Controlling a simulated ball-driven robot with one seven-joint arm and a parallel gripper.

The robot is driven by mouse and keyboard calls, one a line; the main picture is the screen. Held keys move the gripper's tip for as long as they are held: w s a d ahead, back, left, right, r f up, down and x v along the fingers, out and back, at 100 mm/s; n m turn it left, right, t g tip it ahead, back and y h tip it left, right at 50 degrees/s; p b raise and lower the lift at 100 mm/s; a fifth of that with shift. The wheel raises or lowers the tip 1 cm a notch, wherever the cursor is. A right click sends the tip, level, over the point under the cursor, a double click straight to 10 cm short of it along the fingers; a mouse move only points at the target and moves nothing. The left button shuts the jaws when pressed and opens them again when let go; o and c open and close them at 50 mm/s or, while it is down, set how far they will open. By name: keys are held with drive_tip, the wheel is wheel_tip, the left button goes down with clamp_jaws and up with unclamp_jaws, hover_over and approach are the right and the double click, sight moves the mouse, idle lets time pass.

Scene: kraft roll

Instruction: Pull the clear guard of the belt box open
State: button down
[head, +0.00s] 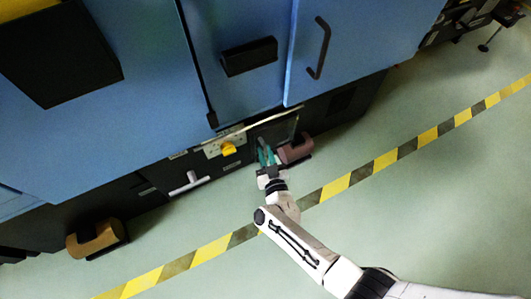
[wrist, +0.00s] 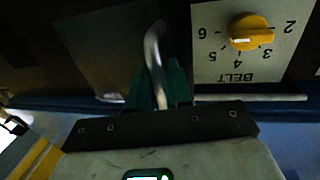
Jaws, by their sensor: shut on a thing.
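The belt box sits low on the blue machine, with a pale plate marked BELT and a yellow knob (head: 229,148). The knob and its numbers are also large in the wrist view (wrist: 250,30). The clear guard (head: 277,129) shows in the head view as a dark see-through panel with a pale edge, right of the knob. How far it stands open is hard to tell. My gripper (head: 266,155) is at the guard's front. In the wrist view its green fingers are shut on a bent metal handle (wrist: 153,55). The fingers hide the handle's lower part.
Blue cabinet doors with a black handle (head: 319,48) rise above the box. A brown roll (head: 296,150) is just right of my gripper, and another (head: 96,239) lies at lower left. A grey T-handle (head: 188,183) sticks out left. Green floor with a striped line (head: 335,187) is clear.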

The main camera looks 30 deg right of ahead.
drive_tip(key=shift+d, duration=0.3)
drive_tip(key=c, duration=1.2)
unclamp_jaws()
drive_tip(key=shift+d, duration=0.1)
drive_tip(key=s+p, duration=0.1)
drive_tip(key=s, duration=0.2)
drive_tip(key=s+a+p, duration=0.1)
drive_tip(key=s, duration=0.3)
drive_tip(key=s+a+p, duration=0.1)
drive_tip(key=s, duration=0.2)
drive_tip(key=shift+s+a, duration=0.1)
drive_tip(key=shift+s, duration=0.2)
